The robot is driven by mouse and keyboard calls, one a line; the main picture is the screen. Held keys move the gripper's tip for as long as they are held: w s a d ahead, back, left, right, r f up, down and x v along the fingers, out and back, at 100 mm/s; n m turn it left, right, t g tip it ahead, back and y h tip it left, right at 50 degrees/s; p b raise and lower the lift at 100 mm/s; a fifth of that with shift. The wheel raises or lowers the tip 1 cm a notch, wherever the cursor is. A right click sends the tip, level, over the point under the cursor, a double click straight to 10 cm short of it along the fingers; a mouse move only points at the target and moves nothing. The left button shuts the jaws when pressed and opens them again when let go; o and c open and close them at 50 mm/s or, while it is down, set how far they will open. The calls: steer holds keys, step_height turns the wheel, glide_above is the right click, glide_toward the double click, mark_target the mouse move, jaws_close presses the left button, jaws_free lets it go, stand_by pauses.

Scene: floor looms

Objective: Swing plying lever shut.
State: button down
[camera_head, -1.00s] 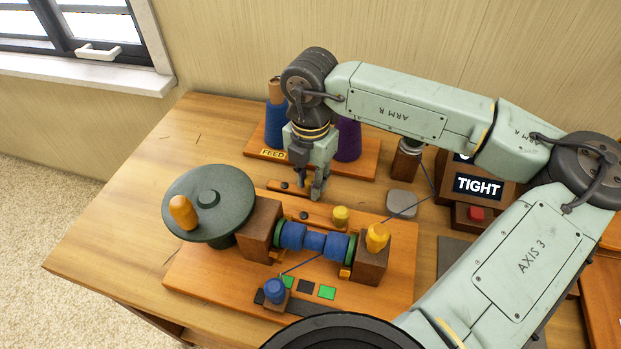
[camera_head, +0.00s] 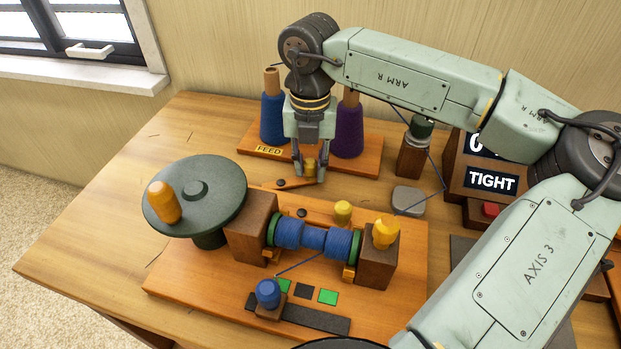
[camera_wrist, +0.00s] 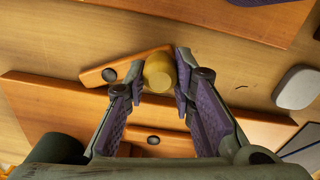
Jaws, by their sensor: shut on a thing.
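The plying lever (camera_head: 284,184) is a short orange wooden bar with a dark pivot, lying between the spool machine and the feed board. It also shows in the wrist view (camera_wrist: 103,75), slanting, with a dark pivot near its left end and a yellow knob (camera_wrist: 159,72) at its right end. My gripper (camera_head: 310,172) points down at the lever's right end and is shut on the yellow knob. In the wrist view my gripper (camera_wrist: 160,82) has one purple-padded finger on each side of the knob. Most of the knob is hidden by the fingers in the head view.
The feed board (camera_head: 368,162) with blue (camera_head: 271,120) and purple (camera_head: 348,125) cones stands behind. The machine with its green flywheel (camera_head: 220,195) and blue-wound spool (camera_head: 315,240) is in front. A grey pad (camera_head: 408,200) and a display reading TIGHT (camera_head: 491,181) are at right.

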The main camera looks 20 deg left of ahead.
steer(key=shift+w+a+n+b, duration=0.3)
steer(key=shift+w+n+b, duration=0.2)
steer(key=shift+n, duration=0.5)
steer(key=shift+w+a+n+b, duration=0.35)
steer(key=shift+n+b, duration=0.1)
steer(key=shift+n, duration=0.55)
steer(key=c, duration=1.3)
jaws_free()
steer(key=shift+c, duration=0.2)
step_height(320, 180, up, 12)
